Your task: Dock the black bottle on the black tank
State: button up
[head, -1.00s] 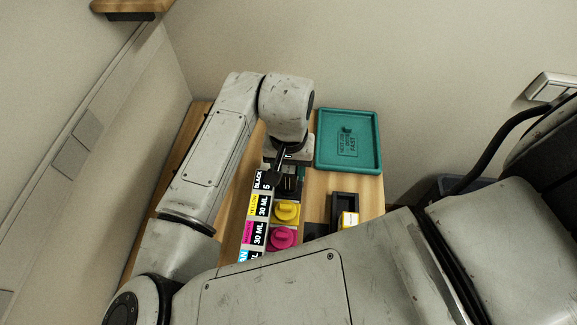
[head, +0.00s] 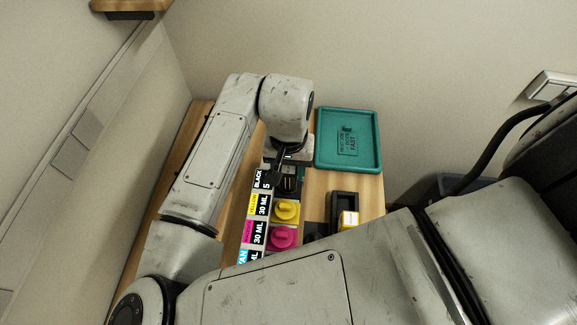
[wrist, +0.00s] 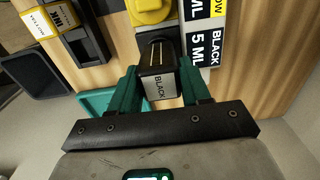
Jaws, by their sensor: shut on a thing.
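The black bottle (wrist: 159,84), with a white BLACK label, is between the two green fingers of my gripper (wrist: 158,92) in the wrist view. The gripper is shut on it. The bottle lines up with the BLACK 5 ML label (wrist: 200,48) and lies next to the yellow tank (wrist: 150,11). The black tank (head: 288,184) shows as a dark block beyond the yellow one in the head view, with my gripper right over it. The bottle hides much of the tank in the wrist view, and I cannot tell whether they touch.
A magenta tank (head: 282,238) follows the yellow one along the label strip. A black holder (head: 344,202) with a yellow-labelled bottle (head: 349,220) stands to the right. A teal tray (head: 375,150) lies at the back right. Bare wood (head: 316,187) separates tanks and holder.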

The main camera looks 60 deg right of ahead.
jog(key=shift+f, duration=0.35)
jog(key=o, duration=0.9)
notch_tip(320, 180, up, 6)
jog(key=p, duration=0.4)
jog(key=shift+p, duration=0.4)
jog(key=shift+r+p, duration=0.55)
jog(key=shift+r, duration=1.95)
